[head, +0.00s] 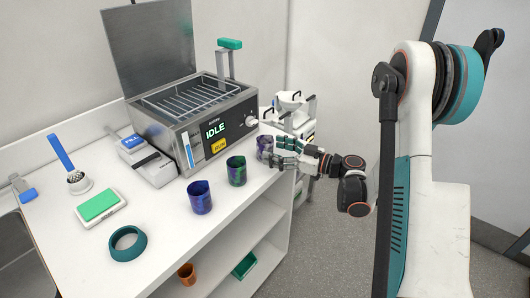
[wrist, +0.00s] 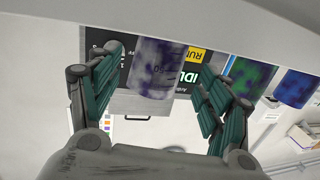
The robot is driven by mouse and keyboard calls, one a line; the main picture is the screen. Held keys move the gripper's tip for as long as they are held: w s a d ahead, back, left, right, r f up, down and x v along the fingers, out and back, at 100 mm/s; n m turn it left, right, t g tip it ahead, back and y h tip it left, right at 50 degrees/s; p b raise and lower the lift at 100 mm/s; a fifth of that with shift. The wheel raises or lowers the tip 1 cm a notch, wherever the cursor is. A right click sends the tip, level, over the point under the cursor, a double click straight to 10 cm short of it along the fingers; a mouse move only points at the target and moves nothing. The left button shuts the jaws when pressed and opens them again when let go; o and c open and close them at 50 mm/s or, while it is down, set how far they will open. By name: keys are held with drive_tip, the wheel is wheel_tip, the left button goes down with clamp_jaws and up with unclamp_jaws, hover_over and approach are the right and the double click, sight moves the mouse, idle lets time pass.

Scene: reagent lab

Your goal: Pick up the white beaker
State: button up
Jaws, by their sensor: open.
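The white beaker (wrist: 155,70) is whitish with purple-blue blotches and shows between my fingers in the wrist view. In the head view it is the rightmost beaker (head: 264,143) on the counter, partly hidden by my gripper (head: 276,152). In the wrist view my gripper (wrist: 152,55) is open, with one finger on each side of the beaker and gaps visible between. I cannot tell how far the fingertips reach past it in depth.
A green-marked beaker (head: 236,171) and a blue-purple beaker (head: 200,197) stand to the left along the counter edge. The metal bath marked IDLE (head: 205,115) stands behind them. A teal ring (head: 127,243) lies at front left.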

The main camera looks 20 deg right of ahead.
sight(272, 150)
drive_tip(key=b+x, duration=0.1)
drive_tip(key=x, duration=0.2)
drive_tip(key=shift+w+a+f, duration=0.15)
drive_tip(key=shift+w+a, duration=0.1)
drive_tip(key=shift+w, duration=0.1)
drive_tip(key=shift+w+a+b, duration=0.2)
drive_tip(key=shift+w+b, duration=0.05)
drive_tip(key=shift+b, duration=0.05)
drive_tip(key=c, duration=1.1)
